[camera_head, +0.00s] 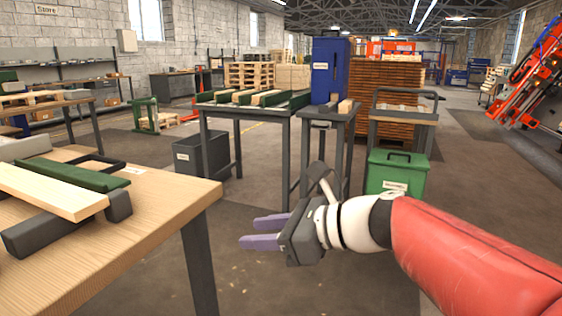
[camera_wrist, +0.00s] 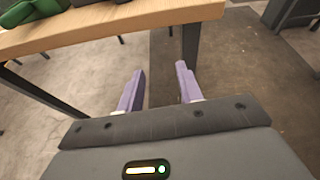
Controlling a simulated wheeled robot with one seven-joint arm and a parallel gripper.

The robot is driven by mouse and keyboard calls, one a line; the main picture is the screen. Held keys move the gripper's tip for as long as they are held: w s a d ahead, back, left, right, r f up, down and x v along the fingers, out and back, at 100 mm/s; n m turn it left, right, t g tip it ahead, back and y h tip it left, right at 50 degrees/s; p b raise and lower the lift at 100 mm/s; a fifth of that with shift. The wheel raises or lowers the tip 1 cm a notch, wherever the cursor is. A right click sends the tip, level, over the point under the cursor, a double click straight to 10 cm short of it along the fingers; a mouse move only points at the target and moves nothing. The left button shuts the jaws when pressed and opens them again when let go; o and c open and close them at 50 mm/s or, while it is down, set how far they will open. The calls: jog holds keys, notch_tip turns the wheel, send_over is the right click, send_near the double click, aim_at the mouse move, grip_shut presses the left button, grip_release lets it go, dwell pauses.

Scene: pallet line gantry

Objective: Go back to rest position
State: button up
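My gripper (camera_head: 262,232) has two purple fingers and is stretched out to the left at the end of my red and white arm. It is in free air over the floor, to the right of the wooden table (camera_head: 150,222). In the wrist view my gripper (camera_wrist: 158,88) shows its two fingers apart with nothing between them. The edge of the wooden table (camera_wrist: 120,22) crosses the top of that view, beyond the fingertips. The gripper touches nothing that I can see.
On the near table lie a pale plank (camera_head: 45,190) and a green board (camera_head: 85,175) on dark supports. A slatted table (camera_head: 245,110), a blue cabinet (camera_head: 331,75) and a green bin (camera_head: 395,180) stand ahead.

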jog(key=s+d+f+n+h, duration=0.6)
jog(key=d+f+n, duration=0.1)
jog(key=d+n, duration=0.2)
jog(key=s+d+f+n+h, duration=0.7)
jog(key=d+f+n, duration=0.1)
jog(key=n, duration=0.4)
jog(key=shift+s+d+f+n, duration=0.15)
jog(key=shift+d+f+n, duration=0.15)
jog(key=shift+d, duration=0.35)
